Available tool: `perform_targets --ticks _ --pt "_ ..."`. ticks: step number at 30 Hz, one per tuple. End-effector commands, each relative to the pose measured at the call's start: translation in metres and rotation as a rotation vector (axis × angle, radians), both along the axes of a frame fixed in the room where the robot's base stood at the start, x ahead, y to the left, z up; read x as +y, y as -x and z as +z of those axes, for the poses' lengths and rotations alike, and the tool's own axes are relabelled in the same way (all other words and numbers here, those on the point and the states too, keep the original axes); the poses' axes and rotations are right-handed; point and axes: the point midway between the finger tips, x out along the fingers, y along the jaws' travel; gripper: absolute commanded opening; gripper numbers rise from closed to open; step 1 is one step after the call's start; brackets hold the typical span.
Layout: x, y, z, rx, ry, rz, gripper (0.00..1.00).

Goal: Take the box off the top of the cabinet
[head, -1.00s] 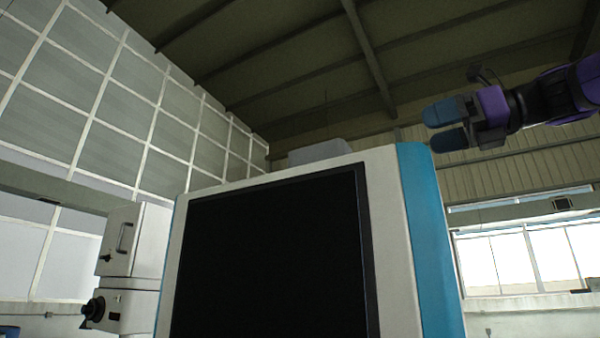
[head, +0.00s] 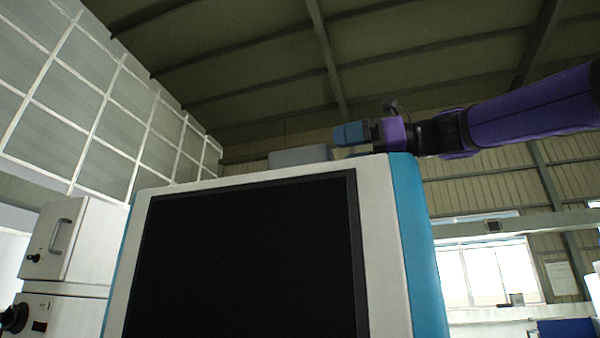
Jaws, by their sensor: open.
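A grey box (head: 300,156) sits on top of the cabinet (head: 376,215), and only its upper part shows above the cabinet's top edge. The cabinet is white with a blue right side and a large black front panel. My gripper (head: 350,133) has blue fingers and points left at the level of the cabinet top. It is open and empty, just right of the box and a little higher in the picture. The lower finger is partly hidden behind the cabinet's top edge. I cannot tell the depth gap between fingers and box.
A white machine unit (head: 80,240) with a handle and a black knob stands left of the cabinet. A bright window (head: 485,272) is in the wall at right.

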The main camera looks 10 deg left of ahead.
Motion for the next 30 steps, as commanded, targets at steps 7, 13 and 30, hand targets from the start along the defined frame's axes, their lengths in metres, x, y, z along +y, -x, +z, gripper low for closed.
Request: perform_targets --ticks 7,13,30 --pt "0.018 -0.002 0.001 0.001 -0.001 0.002 0.96" --pt "0.046 -0.007 0.003 0.001 0.0 0.003 0.96" --pt "0.057 -0.008 0.003 0.0 0.0 -0.001 0.54"
